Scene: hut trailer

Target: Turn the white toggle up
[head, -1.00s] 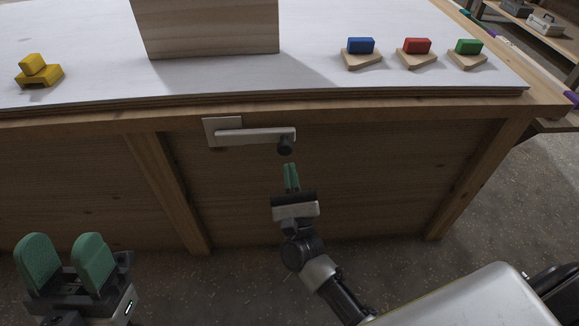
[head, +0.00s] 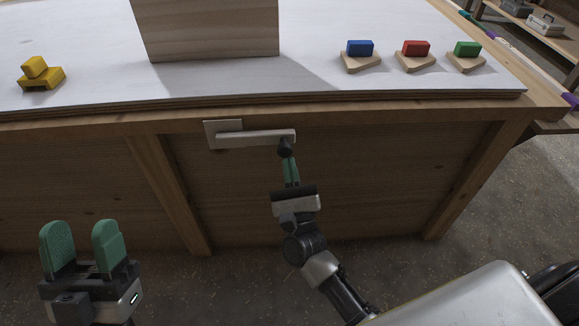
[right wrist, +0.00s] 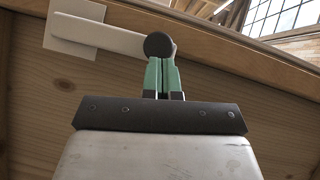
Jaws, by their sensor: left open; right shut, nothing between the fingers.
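The white toggle (head: 255,137) is a lever on a white square plate (head: 222,127) on the table's wooden front panel. It lies roughly level and ends in a dark round knob (head: 286,147) on its right. My right gripper (head: 290,165) is shut and empty, its green fingertips just below the knob. In the right wrist view the toggle (right wrist: 112,39) runs left from the dark knob (right wrist: 158,45), and the fingertips (right wrist: 163,66) meet the knob's underside; whether they touch is unclear. My left gripper (head: 82,245) is open and empty at lower left, away from the toggle.
The white tabletop (head: 220,80) overhangs just above the toggle. On it stand a wooden box (head: 208,28), a yellow block piece (head: 40,73), and blue (head: 359,48), red (head: 415,47) and green (head: 467,48) blocks on wooden bases. Wooden legs flank the panel.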

